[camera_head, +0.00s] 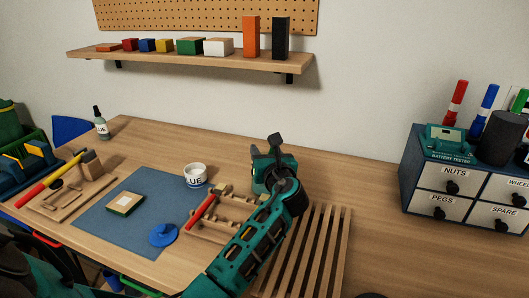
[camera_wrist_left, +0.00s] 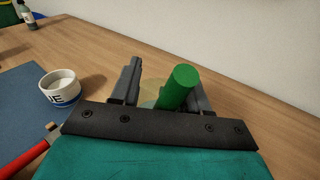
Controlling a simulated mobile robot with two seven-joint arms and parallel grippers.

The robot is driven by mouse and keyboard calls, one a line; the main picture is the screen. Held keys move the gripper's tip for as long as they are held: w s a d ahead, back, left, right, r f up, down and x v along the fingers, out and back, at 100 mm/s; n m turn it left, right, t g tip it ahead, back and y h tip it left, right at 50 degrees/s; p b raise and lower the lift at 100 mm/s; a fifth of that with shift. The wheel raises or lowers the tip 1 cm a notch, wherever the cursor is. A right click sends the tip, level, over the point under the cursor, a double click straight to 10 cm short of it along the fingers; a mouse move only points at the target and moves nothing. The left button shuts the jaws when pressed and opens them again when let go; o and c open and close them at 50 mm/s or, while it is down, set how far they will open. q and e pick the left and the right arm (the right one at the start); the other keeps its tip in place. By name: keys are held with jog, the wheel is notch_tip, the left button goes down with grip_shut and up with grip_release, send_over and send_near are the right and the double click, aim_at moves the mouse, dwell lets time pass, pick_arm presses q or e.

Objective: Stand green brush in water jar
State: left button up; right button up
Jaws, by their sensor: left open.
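My left gripper (camera_head: 272,150) is over the back middle of the table, right of the white cup. In the left wrist view its two fingers (camera_wrist_left: 161,84) are apart. A thick green rod, which looks like the green brush's handle (camera_wrist_left: 180,82), stands between them, tilted, its top towards the camera and close to the right finger. A pale, see-through round shape, probably the water jar (camera_wrist_left: 147,88), shows around the rod's lower part. The rod's lower end is hidden by my gripper, so I cannot tell how deep it is. Brush and jar are hidden in the head view.
A white lettered cup (camera_head: 195,177) stands by the blue mat (camera_head: 90,222). A wooden rack with a red-handled tool (camera_head: 202,208) and a slatted rack (camera_head: 318,255) are near my arm. A drawer cabinet (camera_head: 440,186) stands right. The table behind my gripper is clear.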

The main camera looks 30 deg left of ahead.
pick_arm(q)
jog(key=shift+p+v, duration=1.35)
jog(key=shift+p, duration=0.05)
jog(key=shift+s+d+r+p, duration=0.65)
jog(key=shift+s+d+p, duration=0.1)
jog(key=shift+d+p, duration=0.15)
notch_tip(320, 180, up, 7)
jog(key=s+d, duration=0.2)
jog(key=d, duration=0.1)
jog(key=shift+s+r, duration=0.2)
jog(key=shift+s, duration=0.1)
jog(key=shift+s, duration=0.1)
